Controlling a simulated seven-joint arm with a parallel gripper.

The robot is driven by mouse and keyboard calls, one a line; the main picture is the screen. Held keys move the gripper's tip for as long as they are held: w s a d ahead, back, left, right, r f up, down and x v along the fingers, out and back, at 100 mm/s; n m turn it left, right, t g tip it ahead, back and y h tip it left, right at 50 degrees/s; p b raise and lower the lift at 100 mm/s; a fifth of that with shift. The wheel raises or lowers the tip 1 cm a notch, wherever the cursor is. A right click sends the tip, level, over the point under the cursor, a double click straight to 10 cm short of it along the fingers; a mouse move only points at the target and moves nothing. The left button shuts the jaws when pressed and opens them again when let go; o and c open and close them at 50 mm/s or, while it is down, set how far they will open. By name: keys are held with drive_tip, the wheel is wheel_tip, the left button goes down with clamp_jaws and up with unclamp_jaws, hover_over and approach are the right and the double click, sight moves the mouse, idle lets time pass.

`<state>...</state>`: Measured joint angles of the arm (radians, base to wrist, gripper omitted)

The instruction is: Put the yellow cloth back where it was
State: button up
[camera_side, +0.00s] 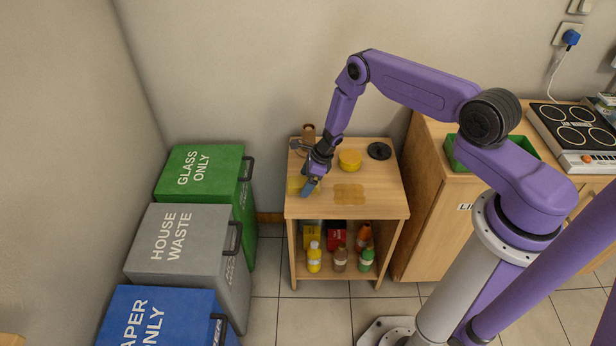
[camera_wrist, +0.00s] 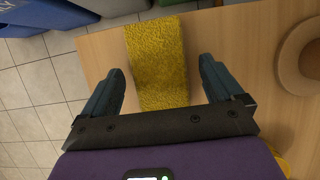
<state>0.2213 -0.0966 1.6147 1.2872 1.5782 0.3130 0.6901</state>
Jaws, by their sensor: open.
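The yellow cloth (camera_wrist: 157,62) lies flat on the wooden table top (camera_wrist: 255,60), near its edge, in the wrist view. In the side view only a bit of the cloth (camera_side: 294,184) shows at the left of the table, partly hidden by my gripper. My gripper (camera_wrist: 160,85) is open, with one blue finger on each side of the cloth and a gap to each. In the side view my gripper (camera_side: 308,190) is low over the table's left side. I cannot tell whether the fingers touch the table.
A yellow container (camera_side: 349,160), a black disc (camera_side: 380,151) and a brown item (camera_side: 308,133) are on the table. Several bottles stand on the shelf below. A green bin (camera_side: 206,166) and a grey bin (camera_side: 178,240) stand left.

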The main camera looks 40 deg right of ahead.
drive_tip(key=v, duration=1.2)
drive_tip(key=s+a+r+n+g+y, duration=0.1)
drive_tip(key=a+r+n+y, duration=0.1)
drive_tip(key=a+r+n, duration=0.8)
drive_tip(key=s+a+r+n+g, duration=0.3)
drive_tip(key=s+a+r+n, duration=0.6)
drive_tip(key=s+a+r, duration=0.15)
drive_tip(key=s+d+r+n+g+h, duration=0.1)
drive_tip(key=s+r+n, duration=0.35)
drive_tip(key=s, duration=0.25)
drive_tip(key=s+r+n+h, duration=0.1)
drive_tip(key=s+r+n, duration=0.2)
drive_tip(key=s+n, duration=0.4)
drive_tip(key=s+d+r+n+t+h, duration=0.2)
drive_tip(key=s+d+r+n+h, duration=0.1)
drive_tip(key=s+d+n, duration=0.5)
drive_tip(key=s+r+n, duration=0.1)
drive_tip(key=s, duration=0.1)
drive_tip(key=shift+s+d, duration=0.25)
drive_tip(key=shift+s, duration=0.15)
